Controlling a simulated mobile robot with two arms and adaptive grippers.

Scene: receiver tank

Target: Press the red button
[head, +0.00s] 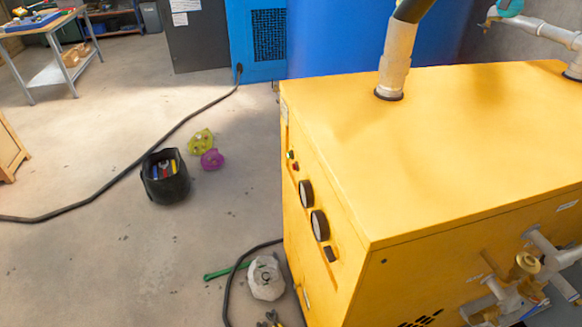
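A small red button (295,166) sits on the narrow left-facing panel of the yellow machine (430,150). It is just below a small green button (290,155) and above two round dark gauges (306,193). The panel is seen at a steep angle, so the button looks very small and I cannot tell whether it is pushed in. Neither of my grippers shows in the head view.
A black tool bucket (165,178), yellow (199,143) and magenta (212,159) items, a whitish lump (266,278) and a green tool (226,271) lie on the floor left of the machine. A black hose (130,172) crosses it. Floor between them is open.

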